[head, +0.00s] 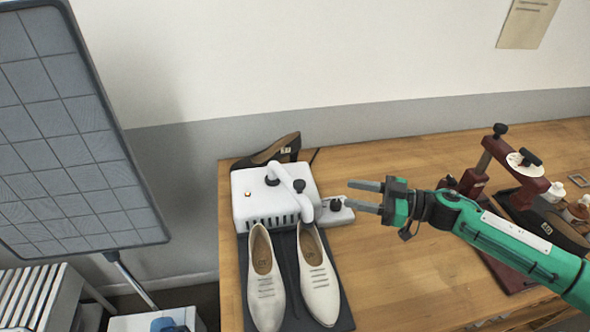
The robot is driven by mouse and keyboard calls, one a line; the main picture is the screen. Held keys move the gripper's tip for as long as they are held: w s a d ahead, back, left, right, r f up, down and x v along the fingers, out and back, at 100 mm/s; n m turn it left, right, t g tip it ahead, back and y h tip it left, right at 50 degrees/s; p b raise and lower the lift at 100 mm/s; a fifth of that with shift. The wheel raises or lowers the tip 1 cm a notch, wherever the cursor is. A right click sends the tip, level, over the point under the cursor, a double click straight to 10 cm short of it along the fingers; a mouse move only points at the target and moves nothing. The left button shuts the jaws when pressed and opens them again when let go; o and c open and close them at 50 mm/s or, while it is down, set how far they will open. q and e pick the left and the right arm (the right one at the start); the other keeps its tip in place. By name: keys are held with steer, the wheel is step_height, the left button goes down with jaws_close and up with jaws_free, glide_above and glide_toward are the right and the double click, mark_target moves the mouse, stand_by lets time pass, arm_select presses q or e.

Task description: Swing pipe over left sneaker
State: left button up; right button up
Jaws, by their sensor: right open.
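A white machine (250,202) sits on the wooden table near its left end. A white pipe (291,183) lies across its top and slopes down to the right, its lower end above the heel of the right sneaker (318,280). The left sneaker (265,290) stands beside it, toes toward me, with no pipe over its opening. Both shoes are off-white. My right gripper (350,195) is open and empty, to the right of the pipe and apart from it, fingers pointing left. My left gripper is out of view.
A dark mat (290,262) lies under the sneakers. A dark shoe (268,152) is behind the machine. A red stand (473,184) and another dark shoe are at the right. A grey gridded panel (65,130) stands left. The table front centre is clear.

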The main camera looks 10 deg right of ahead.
steer(key=p, duration=0.2)
glide_toward(299, 182)
steer(key=a, duration=0.1)
steer(key=p+x, duration=0.2)
steer(key=x, duration=0.5)
steer(key=shift+w+a+f, duration=0.1)
steer(key=shift+w, duration=0.15)
steer(key=shift+w+a+f+p, duration=0.1)
steer(key=shift+w+a+p, duration=0.25)
steer(key=shift+a, duration=0.25)
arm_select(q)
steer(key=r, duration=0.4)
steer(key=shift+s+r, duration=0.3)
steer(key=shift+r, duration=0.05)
arm_select(e)
steer(key=shift+a, duration=0.1)
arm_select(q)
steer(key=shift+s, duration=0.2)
arm_select(e)
jaws_close()
